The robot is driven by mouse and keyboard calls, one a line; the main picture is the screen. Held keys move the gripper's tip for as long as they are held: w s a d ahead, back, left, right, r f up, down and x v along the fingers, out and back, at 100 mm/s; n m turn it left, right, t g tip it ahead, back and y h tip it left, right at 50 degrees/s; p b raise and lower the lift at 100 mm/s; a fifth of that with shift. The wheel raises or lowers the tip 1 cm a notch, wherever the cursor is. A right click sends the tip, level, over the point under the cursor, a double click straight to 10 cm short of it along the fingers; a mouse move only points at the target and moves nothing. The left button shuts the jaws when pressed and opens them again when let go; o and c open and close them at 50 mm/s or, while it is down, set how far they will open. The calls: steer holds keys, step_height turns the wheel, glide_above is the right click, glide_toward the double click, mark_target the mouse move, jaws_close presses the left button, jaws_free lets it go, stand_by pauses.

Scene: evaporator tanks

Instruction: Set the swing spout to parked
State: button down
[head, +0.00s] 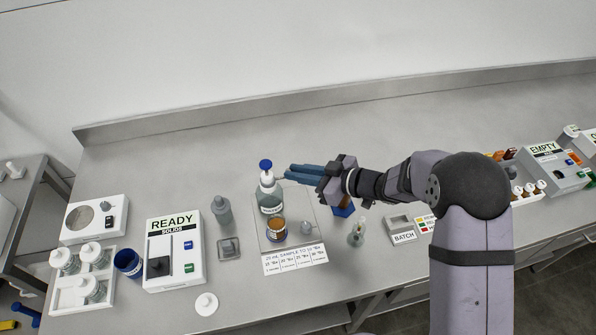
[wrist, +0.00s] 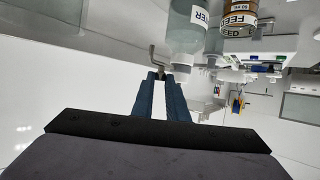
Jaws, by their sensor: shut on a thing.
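A clear dispenser bottle (head: 271,203) with a white collar and a blue top knob (head: 265,164) stands upright on a pale plate (head: 300,215). It also shows in the wrist view (wrist: 184,38), where its label ends in "TER". The swing spout (wrist: 155,55) is a thin bent grey tube beside the bottle's collar. My gripper (head: 288,173) comes from the right, at the height of the collar. In the wrist view its blue fingers (wrist: 161,76) are shut on the end of the spout. The fingers hide that end.
An amber FEED jar (head: 276,231) stands in front of the bottle, with a printed card (head: 295,260) nearer the edge. A grey bottle (head: 221,210) and the READY box (head: 174,250) are to the left. A small flask (head: 356,236) stands right, below my arm. The bench behind is clear.

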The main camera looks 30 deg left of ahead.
steer(key=c, duration=1.7)
jaws_free()
steer(key=shift+c, duration=0.2)
steer(key=b+v, duration=0.2)
steer(key=v, duration=0.5)
steer(key=shift+d+r, duration=0.1)
steer(key=shift+d, duration=0.05)
